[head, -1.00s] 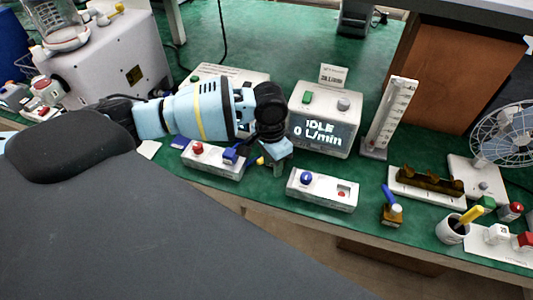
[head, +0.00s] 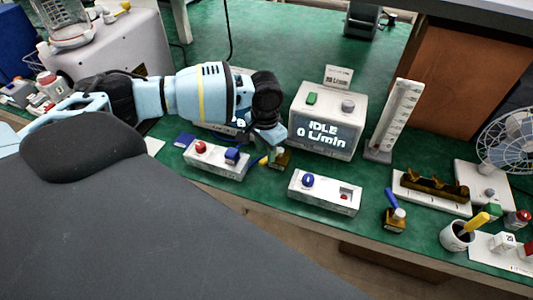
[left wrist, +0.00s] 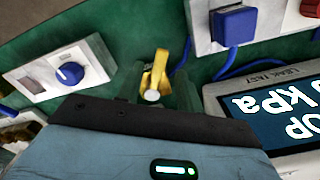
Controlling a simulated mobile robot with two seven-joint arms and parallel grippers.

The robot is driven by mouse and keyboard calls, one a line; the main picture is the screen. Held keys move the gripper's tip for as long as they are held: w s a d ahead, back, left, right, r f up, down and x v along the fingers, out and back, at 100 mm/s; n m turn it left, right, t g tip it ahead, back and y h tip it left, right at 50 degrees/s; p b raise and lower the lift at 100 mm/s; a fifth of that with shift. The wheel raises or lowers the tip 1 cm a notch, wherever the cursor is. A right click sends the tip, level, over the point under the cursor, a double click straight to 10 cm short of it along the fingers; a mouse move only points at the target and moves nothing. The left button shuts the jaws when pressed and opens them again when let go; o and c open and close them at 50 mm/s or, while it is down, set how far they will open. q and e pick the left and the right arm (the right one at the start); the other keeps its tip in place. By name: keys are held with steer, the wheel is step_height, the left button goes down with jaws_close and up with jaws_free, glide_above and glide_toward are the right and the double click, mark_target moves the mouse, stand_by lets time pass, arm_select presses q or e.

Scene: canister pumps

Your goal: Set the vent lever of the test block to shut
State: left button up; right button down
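The test block (head: 280,158) is a small brass-coloured block on the green bench, partly hidden behind my left gripper in the head view. Its yellow lever (head: 263,160) points to the left there. In the left wrist view the yellow lever (left wrist: 158,70) stands up from a pale round pivot, centred in front of the palm. My left gripper (head: 273,140) is just above and beside the block. In the left wrist view its greenish fingers (left wrist: 157,88) stand apart on either side of the lever, with gaps. My right gripper is not in view. The lever's marking cannot be read.
A white box with a red button and blue switch (head: 215,160) is at left; one with a blue knob (head: 323,192) is in front. The IDLE display (head: 327,125) stands close to the right. Another brass block with a blue lever (head: 394,218) is farther right.

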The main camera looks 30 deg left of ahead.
arm_select(q)
steer(key=shift+f, duration=1.1)
jaws_close()
